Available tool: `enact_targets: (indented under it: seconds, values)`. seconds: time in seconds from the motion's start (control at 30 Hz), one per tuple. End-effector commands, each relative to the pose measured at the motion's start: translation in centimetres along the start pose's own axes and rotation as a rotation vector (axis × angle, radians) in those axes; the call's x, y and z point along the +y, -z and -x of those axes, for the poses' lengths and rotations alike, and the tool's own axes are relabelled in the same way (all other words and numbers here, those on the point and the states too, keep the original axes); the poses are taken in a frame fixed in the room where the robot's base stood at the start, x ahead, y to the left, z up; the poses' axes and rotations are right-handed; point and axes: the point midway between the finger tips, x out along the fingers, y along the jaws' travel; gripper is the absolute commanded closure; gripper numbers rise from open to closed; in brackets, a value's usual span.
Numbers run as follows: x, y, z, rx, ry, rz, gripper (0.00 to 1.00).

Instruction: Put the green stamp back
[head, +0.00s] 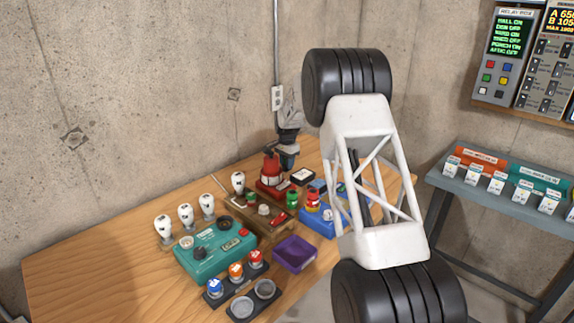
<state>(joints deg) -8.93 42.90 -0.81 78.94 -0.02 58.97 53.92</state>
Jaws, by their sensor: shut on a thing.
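My gripper (287,157) points down over the far part of the wooden table, beside a red object with a pale band (270,170). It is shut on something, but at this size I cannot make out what. A small green knobbed piece, perhaps the green stamp (293,199), shows below and slightly right of the fingertips. A dark rack in front holds blue (215,288), orange (236,271) and red (255,260) knobbed pieces. My white arm link hides part of the table's right side.
A teal control box (213,251), a purple tray (293,253), grey round pieces (242,307) and several white-topped pieces (186,215) crowd the wooden table (95,262). Its left front is clear. A concrete wall stands behind. A grey shelf (485,200) is at the right.

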Motion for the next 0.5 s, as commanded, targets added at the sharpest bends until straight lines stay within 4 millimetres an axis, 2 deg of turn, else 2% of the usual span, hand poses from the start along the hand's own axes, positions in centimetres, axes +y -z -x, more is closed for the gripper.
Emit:
enact_targets:
  seconds: [0.1, 0.5]
  values:
    - [-0.01, 0.01, -0.71, 0.000, 0.000, 0.000, 0.88]
    - [0.00, 0.00, -1.01, 0.000, 0.000, 0.000, 0.88]
